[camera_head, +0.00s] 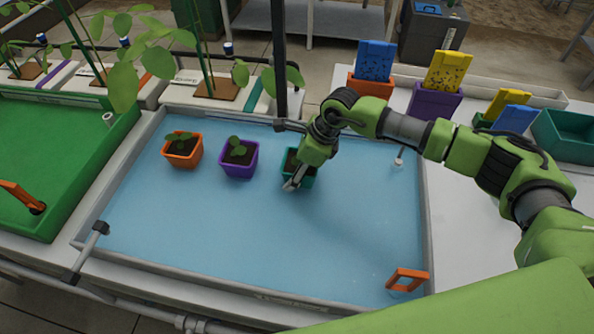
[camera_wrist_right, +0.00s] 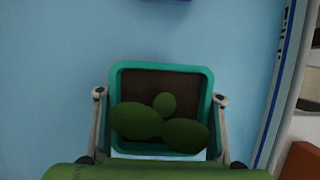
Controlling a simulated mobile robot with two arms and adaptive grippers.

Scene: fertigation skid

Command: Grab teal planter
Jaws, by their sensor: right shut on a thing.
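The teal planter (camera_head: 308,180) stands in the blue tray, partly hidden behind my right gripper (camera_head: 293,180) in the head view. In the right wrist view the teal planter (camera_wrist_right: 208,80) shows from above, with dark soil and a few green leaves. The fingers of my right gripper (camera_wrist_right: 160,125) lie along its left and right sides and are shut on it. I cannot tell whether it is lifted off the tray floor. My left gripper is not in view.
A purple planter (camera_head: 239,172) and an orange planter (camera_head: 183,163) with seedlings stand to the left in the blue tray (camera_head: 220,245). An orange handle (camera_head: 407,272) stands at the front right. A dark post (camera_head: 279,60) rises behind the tray.

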